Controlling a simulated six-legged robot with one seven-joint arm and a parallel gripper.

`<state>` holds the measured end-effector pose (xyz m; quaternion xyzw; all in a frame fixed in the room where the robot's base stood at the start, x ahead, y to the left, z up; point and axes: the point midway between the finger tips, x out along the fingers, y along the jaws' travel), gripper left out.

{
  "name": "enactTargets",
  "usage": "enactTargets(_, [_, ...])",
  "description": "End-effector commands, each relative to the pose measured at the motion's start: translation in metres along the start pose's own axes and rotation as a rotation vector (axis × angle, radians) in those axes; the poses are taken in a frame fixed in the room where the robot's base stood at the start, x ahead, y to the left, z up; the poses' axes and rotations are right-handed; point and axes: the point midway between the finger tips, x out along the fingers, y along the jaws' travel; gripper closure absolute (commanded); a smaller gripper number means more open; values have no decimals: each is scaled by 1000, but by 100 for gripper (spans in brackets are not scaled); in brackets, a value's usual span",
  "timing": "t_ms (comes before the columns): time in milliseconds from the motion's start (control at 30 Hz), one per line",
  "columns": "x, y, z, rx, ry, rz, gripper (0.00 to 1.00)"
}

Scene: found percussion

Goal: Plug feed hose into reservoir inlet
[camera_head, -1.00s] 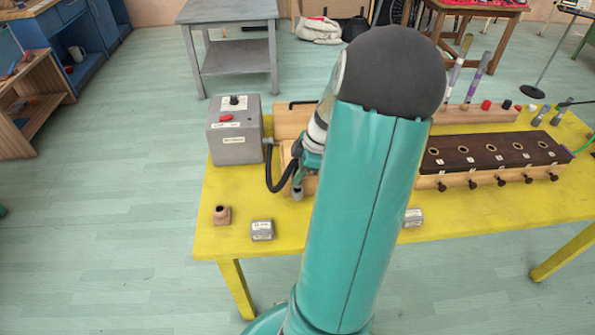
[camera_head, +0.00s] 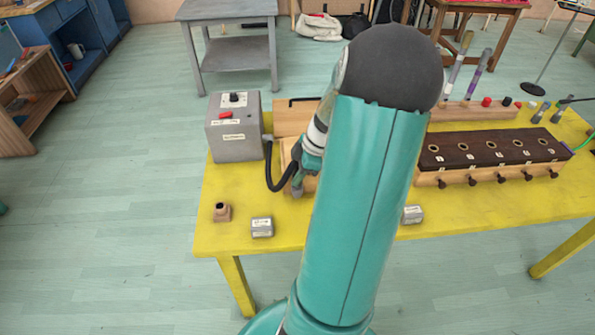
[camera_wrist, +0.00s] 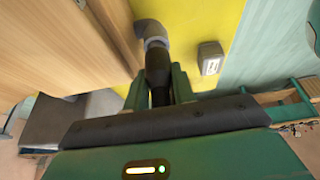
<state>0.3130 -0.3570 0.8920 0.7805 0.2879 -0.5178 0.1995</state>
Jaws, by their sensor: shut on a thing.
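The black feed hose (camera_head: 269,172) runs from the grey box (camera_head: 235,128) and curves up to my gripper (camera_head: 301,178), just left of my arm. In the wrist view my gripper (camera_wrist: 157,88) has its two green fingers shut on the hose's black end piece (camera_wrist: 157,65). A grey elbow-shaped piece (camera_wrist: 153,30) shows just beyond it, above the yellow table; I cannot tell whether it is joined to the held end. A light wooden case (camera_wrist: 60,45) lies close on the left. My arm hides part of the case in the head view, and I cannot make out the reservoir inlet for certain.
The yellow table (camera_head: 275,207) carries a small brown socket piece (camera_head: 221,212) and a small grey block (camera_head: 262,228) near the front edge. Another grey block (camera_head: 413,215) and a dark-topped wooden box (camera_head: 490,150) with holes stand right of my arm. The front left tabletop is mostly clear.

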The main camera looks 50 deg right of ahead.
Motion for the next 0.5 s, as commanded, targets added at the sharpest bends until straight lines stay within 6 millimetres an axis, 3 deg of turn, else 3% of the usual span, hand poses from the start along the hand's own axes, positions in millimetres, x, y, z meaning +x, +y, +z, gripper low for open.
enactTargets(500, [12, -1, 4, 0, 1, -2, 97])
